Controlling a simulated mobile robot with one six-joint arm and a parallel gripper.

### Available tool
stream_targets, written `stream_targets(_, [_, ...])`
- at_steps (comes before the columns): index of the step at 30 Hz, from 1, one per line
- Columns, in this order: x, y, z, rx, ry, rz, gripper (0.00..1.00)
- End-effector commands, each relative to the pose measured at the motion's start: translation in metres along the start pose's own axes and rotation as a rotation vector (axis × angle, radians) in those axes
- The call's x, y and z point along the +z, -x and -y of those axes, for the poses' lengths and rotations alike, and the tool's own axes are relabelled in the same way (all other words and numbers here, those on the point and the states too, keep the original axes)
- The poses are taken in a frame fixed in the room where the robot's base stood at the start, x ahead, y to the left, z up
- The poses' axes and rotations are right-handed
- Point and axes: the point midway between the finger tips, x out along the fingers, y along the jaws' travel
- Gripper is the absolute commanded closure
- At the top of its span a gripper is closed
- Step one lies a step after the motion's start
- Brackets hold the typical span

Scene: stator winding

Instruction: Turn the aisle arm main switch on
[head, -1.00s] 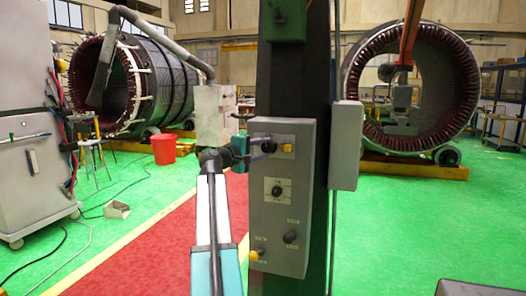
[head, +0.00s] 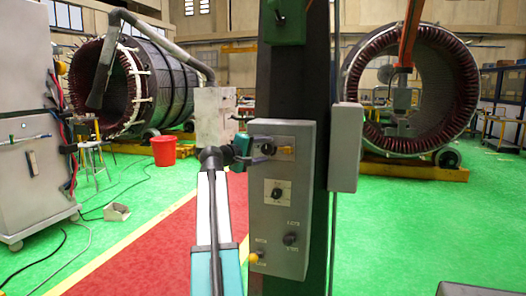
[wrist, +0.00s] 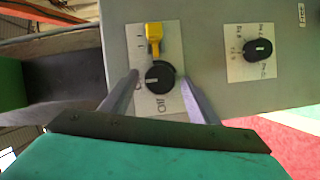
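The grey control box (head: 284,222) hangs on the dark column. Its top switch is a round black knob (wrist: 160,77) on a pale plate (wrist: 143,45), with a yellow piece (wrist: 154,38) beside it. The plate and yellow piece also show in the head view (head: 287,150). My gripper (wrist: 156,75) is open, its two grey fingers on either side of the black knob. I cannot tell whether either finger touches it. In the head view, my gripper (head: 268,150) reaches the top switch from the left and partly covers it.
A second black knob (wrist: 259,49) sits on its own plate. Lower on the box are another black knob (head: 290,239) and a yellow button (head: 254,258). A narrow grey box (head: 345,147) is right of the column. A red bucket (head: 164,151) stands behind on the green floor.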

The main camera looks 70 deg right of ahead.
Motion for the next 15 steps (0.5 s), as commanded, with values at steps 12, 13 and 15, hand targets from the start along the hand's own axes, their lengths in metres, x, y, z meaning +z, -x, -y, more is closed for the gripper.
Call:
stream_targets(12, [0.0,0.005,-0.001,0.002,0.002,-0.002,0.45])
stream_targets(13, [0.0,0.007,0.0,0.002,0.002,-0.002,0.45])
stream_targets(15, [0.0,0.013,0.0,0.002,0.002,-0.001,0.45])
